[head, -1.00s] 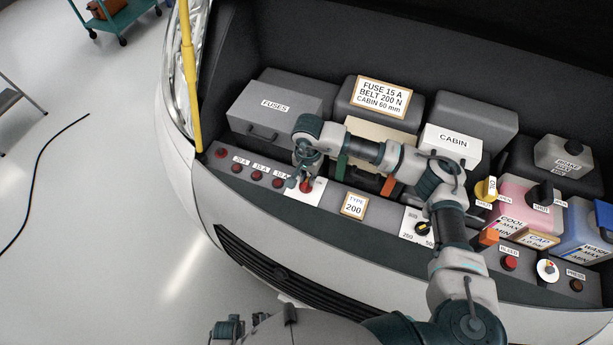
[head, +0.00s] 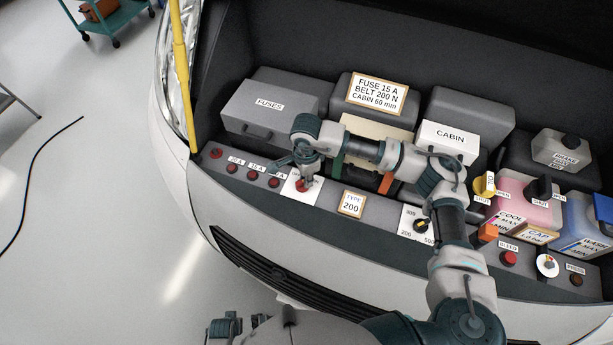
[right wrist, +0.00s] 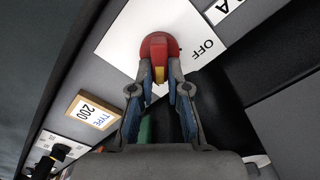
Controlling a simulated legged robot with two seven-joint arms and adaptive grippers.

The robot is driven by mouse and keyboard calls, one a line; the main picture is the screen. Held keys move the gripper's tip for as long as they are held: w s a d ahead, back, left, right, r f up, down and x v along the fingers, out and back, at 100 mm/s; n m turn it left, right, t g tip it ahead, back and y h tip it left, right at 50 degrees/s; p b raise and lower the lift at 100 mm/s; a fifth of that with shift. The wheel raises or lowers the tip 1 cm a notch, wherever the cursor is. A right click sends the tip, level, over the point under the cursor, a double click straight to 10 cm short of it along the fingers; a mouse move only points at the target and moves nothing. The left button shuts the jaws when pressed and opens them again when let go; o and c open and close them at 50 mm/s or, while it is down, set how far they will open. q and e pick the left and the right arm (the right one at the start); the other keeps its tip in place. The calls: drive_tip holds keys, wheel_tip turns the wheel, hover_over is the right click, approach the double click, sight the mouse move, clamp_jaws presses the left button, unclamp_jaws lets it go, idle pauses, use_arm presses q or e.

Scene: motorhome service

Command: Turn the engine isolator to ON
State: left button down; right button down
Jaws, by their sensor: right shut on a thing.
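The engine isolator is a red rotary knob (right wrist: 156,45) on a white square plate (right wrist: 118,43), with a yellow mark on its handle. The word OFF stands on the plate to the right of the knob in the right wrist view; an ON label cannot be made out. In the head view the red knob (head: 301,186) is partly covered by my right gripper (head: 305,178), which comes down on it from above. In the right wrist view my right gripper (right wrist: 160,82) is shut on the knob's handle, one finger on each side. My left gripper is not clearly seen.
A TYPE 200 card (head: 351,204) and a black dial (head: 420,226) lie right of the plate. Several red fuse buttons (head: 251,174) are to its left. The grey FUSES box (head: 270,108) stands behind. A yellow prop rod (head: 181,70) rises at the left.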

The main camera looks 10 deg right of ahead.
drive_tip(key=shift+s+a+f, duration=0.1)
drive_tip(key=shift+s+f, duration=0.05)
idle(0.3)
drive_tip(key=c, duration=1.2)
unclamp_jaws()
drive_tip(key=shift+o, duration=0.3)
drive_tip(key=shift+a, duration=0.1)
wheel_tip(320, 180, up, 12)
drive_tip(key=shift+w, duration=0.2)
